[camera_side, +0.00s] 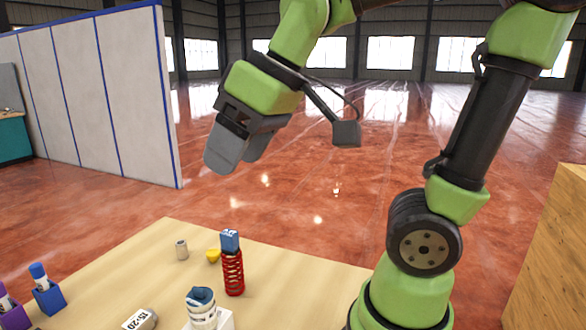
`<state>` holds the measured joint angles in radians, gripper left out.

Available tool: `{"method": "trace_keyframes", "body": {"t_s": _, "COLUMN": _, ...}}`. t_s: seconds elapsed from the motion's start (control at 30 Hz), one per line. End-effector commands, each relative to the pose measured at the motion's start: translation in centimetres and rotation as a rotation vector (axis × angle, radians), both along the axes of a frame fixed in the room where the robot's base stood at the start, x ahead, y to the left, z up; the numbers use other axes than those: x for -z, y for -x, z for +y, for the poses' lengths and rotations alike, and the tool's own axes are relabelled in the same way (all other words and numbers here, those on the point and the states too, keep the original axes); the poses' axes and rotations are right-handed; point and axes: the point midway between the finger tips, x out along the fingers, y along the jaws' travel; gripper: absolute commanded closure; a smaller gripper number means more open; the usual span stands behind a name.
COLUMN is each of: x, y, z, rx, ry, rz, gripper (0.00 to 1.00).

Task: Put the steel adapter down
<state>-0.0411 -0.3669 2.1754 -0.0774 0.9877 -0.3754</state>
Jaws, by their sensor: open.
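My gripper (232,160) is open and empty, high above the table. It is tilted, with its grey fingers pointing down and to the left, well clear of the cylinder. Nothing shows between the fingers.
A small yellow part (213,256) and a red spring (233,273) with a blue block (230,241) on top stand right of the cylinder. The right table area is clear.

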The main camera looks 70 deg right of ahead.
Motion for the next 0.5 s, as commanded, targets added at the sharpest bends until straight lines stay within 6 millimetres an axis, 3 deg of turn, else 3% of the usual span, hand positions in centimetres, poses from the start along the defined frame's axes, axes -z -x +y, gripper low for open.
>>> {"method": "trace_keyframes", "body": {"t_s": 0.03, "x": 0.1, "y": 1.8, "z": -0.2, "rx": 0.078, "ry": -0.045, "rz": -0.024, "gripper": 0.41}}
{"method": "trace_keyframes", "body": {"t_s": 0.1, "x": 0.5, "y": 3.7, "z": -0.3, "rx": 0.177, "ry": -0.109, "rz": -0.042, "gripper": 0.41}}
{"method": "trace_keyframes", "body": {"t_s": 0.2, "x": 1.3, "y": 5.5, "z": -0.4, "rx": 0.278, "ry": -0.177, "rz": -0.060, "gripper": 0.41}}
{"method": "trace_keyframes", "body": {"t_s": 0.5, "x": 2.0, "y": 6.8, "z": -0.5, "rx": 0.363, "ry": -0.236, "rz": -0.071, "gripper": 0.41}}
